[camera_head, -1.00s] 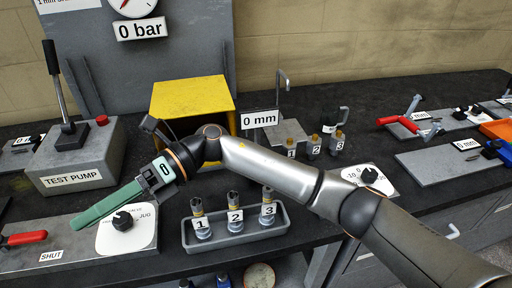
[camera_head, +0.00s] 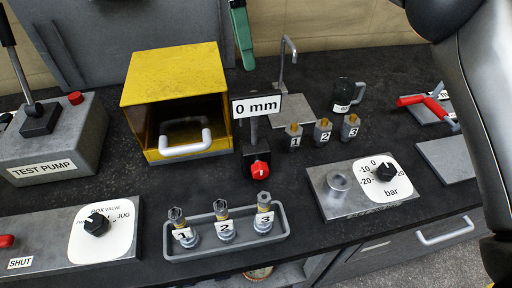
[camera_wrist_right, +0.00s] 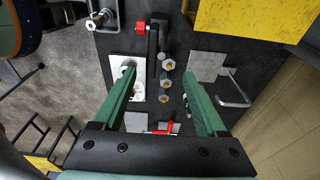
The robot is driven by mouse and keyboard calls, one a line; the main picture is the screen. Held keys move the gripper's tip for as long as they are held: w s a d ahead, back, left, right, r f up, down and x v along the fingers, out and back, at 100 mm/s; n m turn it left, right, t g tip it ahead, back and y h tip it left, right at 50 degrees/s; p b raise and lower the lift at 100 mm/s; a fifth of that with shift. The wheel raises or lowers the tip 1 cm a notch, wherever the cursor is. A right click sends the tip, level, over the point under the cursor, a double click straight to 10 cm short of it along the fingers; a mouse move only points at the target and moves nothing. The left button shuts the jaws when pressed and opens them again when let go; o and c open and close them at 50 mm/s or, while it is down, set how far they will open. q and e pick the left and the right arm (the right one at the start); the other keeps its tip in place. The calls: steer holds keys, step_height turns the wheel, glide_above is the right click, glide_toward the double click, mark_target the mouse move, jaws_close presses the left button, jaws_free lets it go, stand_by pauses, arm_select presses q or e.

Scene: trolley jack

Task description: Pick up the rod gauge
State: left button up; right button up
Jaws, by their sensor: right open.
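I cannot tell for sure which thing is the rod gauge. A "0 mm" sign (camera_head: 256,105) stands on a dark post with a red knob (camera_head: 260,170) at its foot; the knob also shows in the wrist view (camera_wrist_right: 141,27). Behind it a bent metal rod (camera_head: 290,58) rises from a grey plate, seen from above in the wrist view (camera_wrist_right: 207,66). My right gripper (camera_wrist_right: 160,85) is open with nothing between its green fingers, above the bench. In the head view only a green finger end (camera_head: 243,40) shows at the top. My left gripper is not in view.
Several numbered fittings stand near the sign (camera_head: 323,131) and in a grey tray (camera_head: 282,238). A yellow box (camera_head: 175,75), test pump (camera_head: 50,150), valve panel (camera_head: 60,235), bar dial plate (camera_head: 325,200) and dark handled vessel (camera_head: 347,97) surround them.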

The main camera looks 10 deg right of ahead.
mark_target(255, 94)
steer(key=shift+s+d+f, duration=0.1)
steer(key=shift+d+f, duration=0.2)
steer(key=shift+f, duration=1.45)
steer(key=shift+s+d+f, duration=0.1)
steer(key=shift+d+f, duration=0.2)
steer(key=shift+f, duration=1.45)
steer(key=shift+s+d+f, duration=0.1)
steer(key=shift+d+f, duration=0.2)
steer(key=shift+f, duration=1.45)
jaws_close()
steer(key=shift+r, duration=0.15)
